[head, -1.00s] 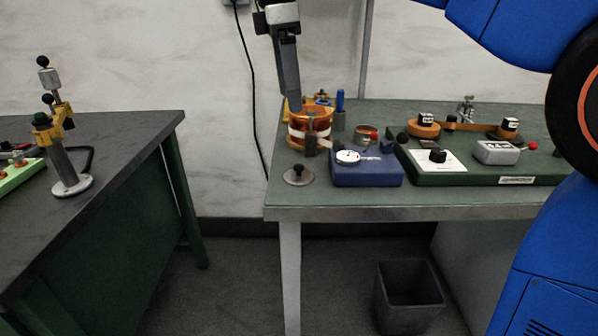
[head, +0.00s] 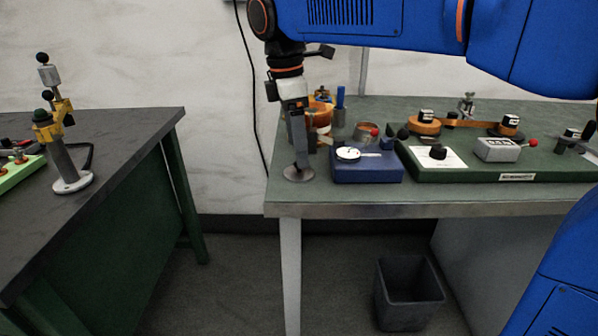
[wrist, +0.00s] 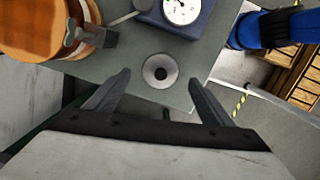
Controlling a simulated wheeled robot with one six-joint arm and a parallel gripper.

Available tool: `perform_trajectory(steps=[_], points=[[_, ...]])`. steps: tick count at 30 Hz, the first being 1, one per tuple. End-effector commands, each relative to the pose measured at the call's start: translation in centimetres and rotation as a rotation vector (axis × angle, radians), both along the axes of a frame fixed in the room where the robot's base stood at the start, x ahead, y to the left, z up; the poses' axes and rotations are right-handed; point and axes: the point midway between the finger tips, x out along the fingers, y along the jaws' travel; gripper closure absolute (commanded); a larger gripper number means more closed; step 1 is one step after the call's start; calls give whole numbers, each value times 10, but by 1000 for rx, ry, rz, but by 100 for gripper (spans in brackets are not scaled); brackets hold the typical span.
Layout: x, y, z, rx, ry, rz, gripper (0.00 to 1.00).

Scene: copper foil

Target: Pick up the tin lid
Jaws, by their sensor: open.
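The tin lid (head: 291,175) is a small round grey disc lying near the front left corner of the right-hand bench. In the wrist view the lid (wrist: 160,71) shows its dark central knob, lying between the two fingertips in the picture. My gripper (head: 301,164) points down over the lid in the head view and hides its knob. In the wrist view my gripper (wrist: 158,78) is open and empty, with a finger on either side of the lid. I cannot tell the exact height of the fingertips above it.
A blue box with a dial (head: 366,166) stands just right of the lid. A copper-coloured roll (head: 322,117) stands behind it. A green board (head: 478,172) fills the bench to the right. The bench's front edge (head: 420,209) is close. A bin (head: 408,290) stands below.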

Motion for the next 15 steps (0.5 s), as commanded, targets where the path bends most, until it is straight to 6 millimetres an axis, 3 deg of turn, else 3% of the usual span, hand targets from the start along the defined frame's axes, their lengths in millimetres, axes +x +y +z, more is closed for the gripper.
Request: perform_trajectory(steps=[9,15], points=[[-2,-2,-40,-1,2,0,25],[-1,-2,-45,0,1,0,25]])
